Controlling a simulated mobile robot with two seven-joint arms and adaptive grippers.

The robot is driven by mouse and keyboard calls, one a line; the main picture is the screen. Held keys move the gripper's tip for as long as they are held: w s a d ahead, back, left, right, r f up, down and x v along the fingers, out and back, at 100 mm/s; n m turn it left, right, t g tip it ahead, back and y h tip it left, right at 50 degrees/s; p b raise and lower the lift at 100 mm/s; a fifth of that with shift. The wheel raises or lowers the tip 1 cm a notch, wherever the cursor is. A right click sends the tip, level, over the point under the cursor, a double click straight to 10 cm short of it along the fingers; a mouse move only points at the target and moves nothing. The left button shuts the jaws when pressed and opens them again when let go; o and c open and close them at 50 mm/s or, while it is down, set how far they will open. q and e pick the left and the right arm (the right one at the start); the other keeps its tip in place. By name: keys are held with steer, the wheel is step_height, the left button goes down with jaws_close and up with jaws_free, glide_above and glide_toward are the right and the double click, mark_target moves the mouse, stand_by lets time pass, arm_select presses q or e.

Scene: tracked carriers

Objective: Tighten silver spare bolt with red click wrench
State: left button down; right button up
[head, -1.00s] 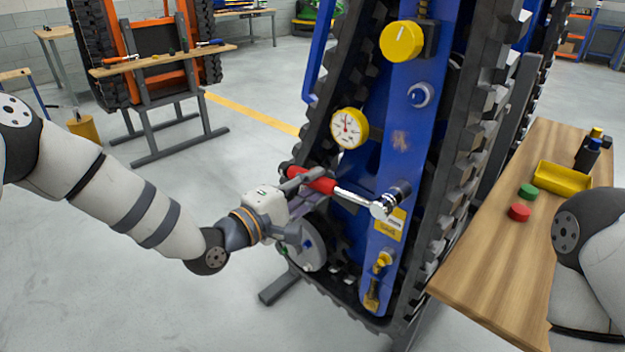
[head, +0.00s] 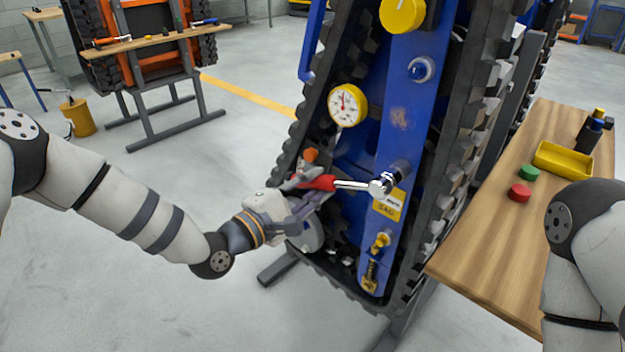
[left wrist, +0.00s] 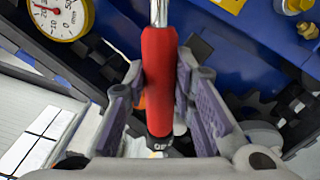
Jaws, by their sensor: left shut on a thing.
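The red click wrench (head: 318,184) reaches from my left gripper to the blue panel (head: 390,140) of the tracked carrier. Its silver head (head: 382,186) is at a dark, shiny socket-like part (head: 399,171) on the panel. The silver spare bolt cannot be told apart there; the wrench head may hide it. My left gripper (head: 306,192) is shut on the red handle. In the left wrist view the handle (left wrist: 160,75) stands upright between the two finger pads, its shaft leaving at the top. My right arm shows at the right edge; its gripper is out of view.
A yellow-rimmed gauge (head: 348,105) sits above the wrench, and a yellow knob (head: 402,13) at the top. A yellow fitting (head: 380,242) is below. Black track runs along both sides. A wooden bench (head: 490,245) with a yellow tray (head: 563,160) stands at the right.

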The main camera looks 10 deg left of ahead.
arm_select(q)
steer(key=f+n, duration=0.1)
steer(key=s+d+f+n, duration=0.1)
steer(key=d+f+n, duration=0.1)
steer(key=f+n, duration=0.1)
steer(key=shift+s+d+b, duration=0.15)
steer(key=shift+s+b, duration=0.2)
arm_select(e)
steer(key=shift+s+f, duration=0.45)
steer(key=shift+s, duration=0.05)
arm_select(q)
steer(key=shift+r, duration=0.15)
steer(key=shift+w+a+r+m+p, duration=0.3)
steer(key=shift+a+r+m+p, duration=0.1)
steer(key=shift+r+m+p, duration=0.1)
arm_select(e)
steer(key=shift+w+r, duration=0.65)
arm_select(q)
steer(key=shift+f, duration=0.1)
